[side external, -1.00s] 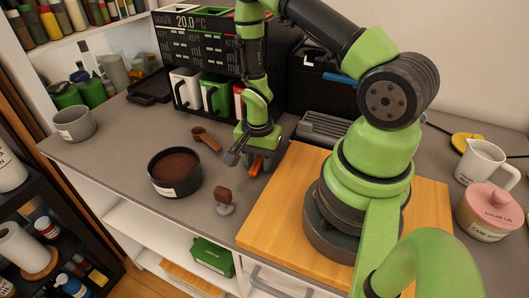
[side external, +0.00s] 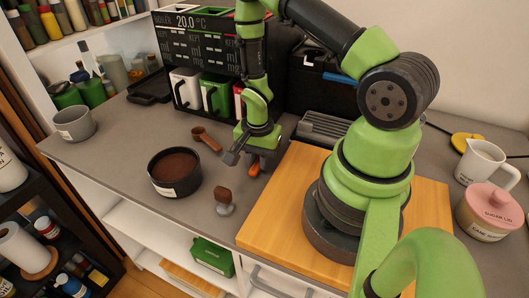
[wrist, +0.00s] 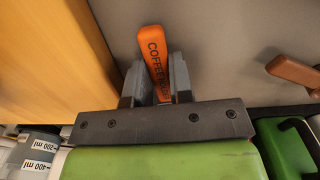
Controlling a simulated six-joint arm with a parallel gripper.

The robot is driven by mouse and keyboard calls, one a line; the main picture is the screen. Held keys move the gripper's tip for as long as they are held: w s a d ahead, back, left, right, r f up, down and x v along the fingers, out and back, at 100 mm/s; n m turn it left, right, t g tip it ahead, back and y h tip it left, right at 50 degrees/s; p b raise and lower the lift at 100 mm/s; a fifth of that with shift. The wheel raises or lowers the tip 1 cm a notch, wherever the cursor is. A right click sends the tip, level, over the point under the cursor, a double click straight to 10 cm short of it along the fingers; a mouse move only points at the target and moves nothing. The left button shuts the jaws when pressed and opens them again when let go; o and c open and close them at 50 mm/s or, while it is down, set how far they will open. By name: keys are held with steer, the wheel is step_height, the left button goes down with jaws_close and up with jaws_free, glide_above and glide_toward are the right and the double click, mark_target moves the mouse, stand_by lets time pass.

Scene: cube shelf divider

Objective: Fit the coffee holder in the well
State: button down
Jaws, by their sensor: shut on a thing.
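An orange handle (wrist: 155,62) with dark lettering beginning "COFFEE" stands between the jaws of my gripper (wrist: 154,85) in the wrist view. I take it to be the coffee holder; the rest of it is hidden by my gripper. In the side external view my gripper (side external: 244,159) is low over the grey counter, shut on this handle, whose orange end (side external: 255,168) shows below the jaws. I cannot tell which opening is the well.
A dark bowl of brown powder (side external: 173,194), a tamper (side external: 224,202) and a brown-handled scoop (side external: 206,138) are on the counter (side external: 128,138). A black rack (side external: 190,50) with white, green and red containers stands behind. A wooden board (side external: 278,205) lies to the right.

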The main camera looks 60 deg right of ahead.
mark_target(258, 160)
steer(key=shift+r, duration=0.9)
steer(key=shift+r, duration=1.55)
step_height(258, 160, up, 28)
steer(key=s+d+m, duration=0.1)
steer(key=s+d, duration=0.2)
steer(key=d, duration=2.1)
step_height(258, 160, down, 13)
steer(key=shift+a, duration=0.35)
steer(key=shift+f, duration=1.7)
